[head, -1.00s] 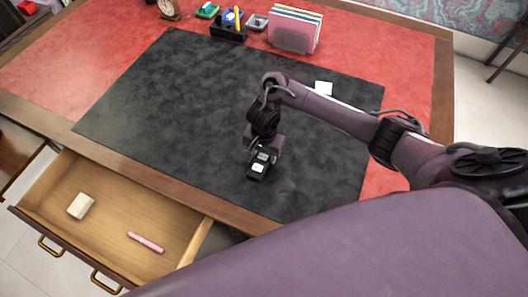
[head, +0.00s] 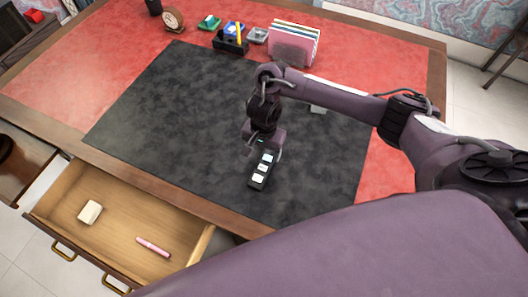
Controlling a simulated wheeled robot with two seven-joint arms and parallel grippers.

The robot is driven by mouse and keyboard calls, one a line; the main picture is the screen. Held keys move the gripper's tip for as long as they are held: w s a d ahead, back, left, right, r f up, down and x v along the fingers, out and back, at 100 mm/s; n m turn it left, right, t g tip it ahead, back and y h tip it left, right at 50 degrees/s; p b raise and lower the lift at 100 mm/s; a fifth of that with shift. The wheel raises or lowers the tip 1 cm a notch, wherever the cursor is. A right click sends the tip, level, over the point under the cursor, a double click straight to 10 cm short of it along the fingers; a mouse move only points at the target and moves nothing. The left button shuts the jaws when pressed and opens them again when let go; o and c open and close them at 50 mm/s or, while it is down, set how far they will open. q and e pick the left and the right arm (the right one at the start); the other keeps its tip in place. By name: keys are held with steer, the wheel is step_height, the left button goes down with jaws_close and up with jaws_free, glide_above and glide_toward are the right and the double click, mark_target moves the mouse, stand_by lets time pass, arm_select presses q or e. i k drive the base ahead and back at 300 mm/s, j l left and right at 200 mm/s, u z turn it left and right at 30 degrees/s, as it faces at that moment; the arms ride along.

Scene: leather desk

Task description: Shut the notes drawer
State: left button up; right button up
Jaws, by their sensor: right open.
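The notes drawer (head: 170,207) is pulled well out from the desk's front edge at the lower left. It is wooden inside, with two brass handles on its front. A cream block (head: 90,211) and a pink pen-like stick (head: 153,246) lie in it, apart from each other. My right gripper (head: 265,156) points down over the dark desk mat, to the right of the drawer and apart from it. It is open. A small black strip with white squares (head: 258,179) shows at its fingertips; I cannot tell whether they touch. My left gripper is not in view.
The black mat (head: 150,110) is mostly bare. A clock (head: 173,21), a black pen holder (head: 231,43) and a folder rack (head: 293,46) stand along the back.

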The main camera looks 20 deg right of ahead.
mark_target(129, 213)
steer(key=k+j, duration=0.3)
steer(key=k, duration=0.15)
steer(key=k+j, duration=0.3)
steer(key=k, duration=0.15)
